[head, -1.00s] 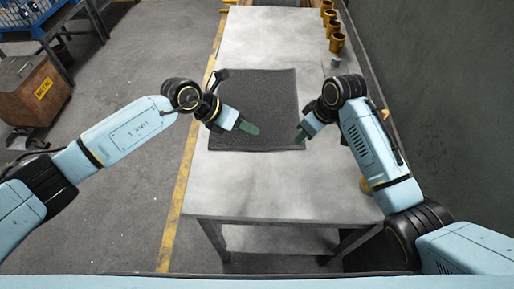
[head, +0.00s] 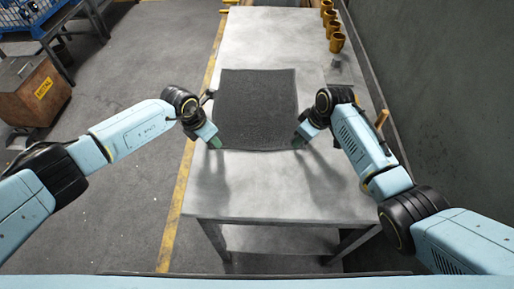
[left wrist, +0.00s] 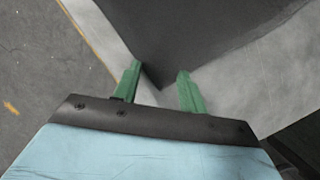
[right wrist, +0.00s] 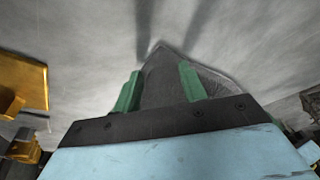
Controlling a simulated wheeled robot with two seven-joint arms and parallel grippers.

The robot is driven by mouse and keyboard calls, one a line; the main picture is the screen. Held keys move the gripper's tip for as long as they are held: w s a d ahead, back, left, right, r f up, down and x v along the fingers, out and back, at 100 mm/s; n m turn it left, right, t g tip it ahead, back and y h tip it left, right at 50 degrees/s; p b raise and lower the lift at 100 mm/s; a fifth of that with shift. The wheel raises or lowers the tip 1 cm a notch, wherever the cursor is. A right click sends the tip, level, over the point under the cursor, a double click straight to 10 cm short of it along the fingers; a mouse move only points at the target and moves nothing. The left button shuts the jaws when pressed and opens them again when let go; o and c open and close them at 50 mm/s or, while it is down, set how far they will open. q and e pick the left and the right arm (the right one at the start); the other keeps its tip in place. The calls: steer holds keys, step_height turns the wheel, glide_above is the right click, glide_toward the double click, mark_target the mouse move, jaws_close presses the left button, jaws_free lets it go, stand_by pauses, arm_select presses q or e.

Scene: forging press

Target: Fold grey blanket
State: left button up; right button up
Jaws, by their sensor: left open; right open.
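The dark grey blanket (head: 257,108) lies flat and spread out on the metal table. My left gripper (head: 215,143) is at its near left corner. In the left wrist view the blanket (left wrist: 190,35) has a corner pointing between the open green fingers (left wrist: 158,85). My right gripper (head: 298,141) is at the near right corner. In the right wrist view a blanket corner (right wrist: 168,75) shows between the open green fingers (right wrist: 160,88). Both grippers are open, and I cannot tell whether either touches the cloth.
The table (head: 265,185) is bare in front of and beyond the blanket. Several yellow cylindrical parts (head: 336,42) stand along its far right edge, with a small grey piece (head: 336,62) nearby. A wall (head: 440,100) rises on the right.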

arm_select(q)
steer(key=shift+f, duration=0.1)
arm_select(e)
steer(key=shift+f, duration=0.15)
arm_select(q)
steer(key=shift+f, duration=0.15)
arm_select(e)
steer(key=shift+f, duration=0.1)
steer(key=shift+f, duration=0.15)
arm_select(q)
steer(key=shift+a, duration=0.1)
jaws_close()
arm_select(e)
steer(key=shift+s, duration=0.1)
jaws_close()
steer(key=shift+d, duration=0.1)
